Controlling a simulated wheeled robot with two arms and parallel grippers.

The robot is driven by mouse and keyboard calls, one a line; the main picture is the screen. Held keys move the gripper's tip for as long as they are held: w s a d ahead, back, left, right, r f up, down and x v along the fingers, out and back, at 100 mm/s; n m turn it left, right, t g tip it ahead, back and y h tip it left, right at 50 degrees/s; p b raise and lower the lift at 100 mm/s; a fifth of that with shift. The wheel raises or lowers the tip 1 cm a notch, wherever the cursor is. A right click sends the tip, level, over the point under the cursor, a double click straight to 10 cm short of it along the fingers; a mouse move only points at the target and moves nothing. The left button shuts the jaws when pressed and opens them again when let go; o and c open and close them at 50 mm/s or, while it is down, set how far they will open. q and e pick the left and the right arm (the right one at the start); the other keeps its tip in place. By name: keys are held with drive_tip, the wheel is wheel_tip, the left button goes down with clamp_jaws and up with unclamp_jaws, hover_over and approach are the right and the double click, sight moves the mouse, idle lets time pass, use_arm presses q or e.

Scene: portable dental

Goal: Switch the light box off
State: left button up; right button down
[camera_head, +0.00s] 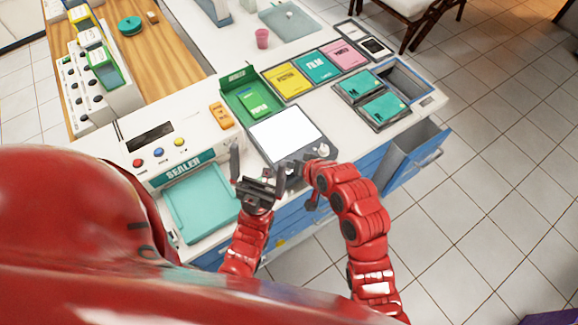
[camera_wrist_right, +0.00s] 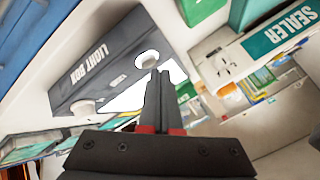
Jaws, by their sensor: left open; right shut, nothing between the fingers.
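The light box (camera_head: 287,134) has a bright white top panel in the head view. In the right wrist view its grey front (camera_wrist_right: 95,65) reads LIGHT BOX. A pale knob (camera_head: 323,150) sits at its near right corner. My left gripper (camera_head: 258,172) is open and empty in front of the light box, beside the sealer.
The sealer (camera_head: 182,150) and its teal tray (camera_head: 200,200) are left of the light box. A green box (camera_head: 250,100) and coloured packs stand behind it. Teal packs (camera_head: 383,106) lie to the right. A blue drawer (camera_head: 415,150) stands open at the right.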

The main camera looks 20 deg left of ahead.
idle(0.5)
drive_tip(key=shift+f+b, duration=0.45)
drive_tip(key=shift+r, duration=0.45)
drive_tip(key=shift+r, duration=0.1)
wheel_tip(320, 180, up, 6)
drive_tip(key=shift+f+p, duration=0.1)
drive_tip(key=shift+p, duration=0.9)
